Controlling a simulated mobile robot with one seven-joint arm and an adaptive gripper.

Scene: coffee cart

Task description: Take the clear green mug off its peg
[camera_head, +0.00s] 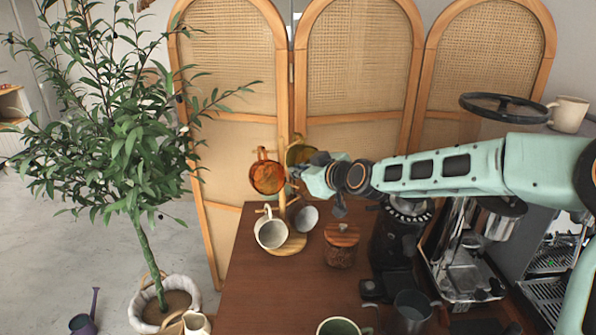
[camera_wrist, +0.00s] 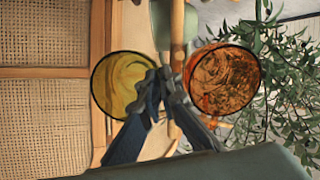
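The clear green mug (camera_head: 298,150) hangs on the wooden mug tree (camera_head: 283,190), at its back right in the head view. In the wrist view the green mug (camera_wrist: 122,86) is on the left, its round rim facing me. My gripper (camera_head: 302,171) reaches in from the right, just in front of the mug. In the wrist view my gripper's fingertips (camera_wrist: 160,74) are together at the mug's right edge, where they appear shut on its handle. The fingers hide the handle and the grip itself. The peg under it is not clearly visible.
An orange mug (camera_head: 267,177) hangs close on the left, and beside the fingers in the wrist view (camera_wrist: 226,79). A white mug (camera_head: 271,231) and a grey mug (camera_head: 306,218) hang lower. A lidded jar (camera_head: 341,245) and grinder (camera_head: 398,240) stand to the right. A screen (camera_head: 355,75) is behind.

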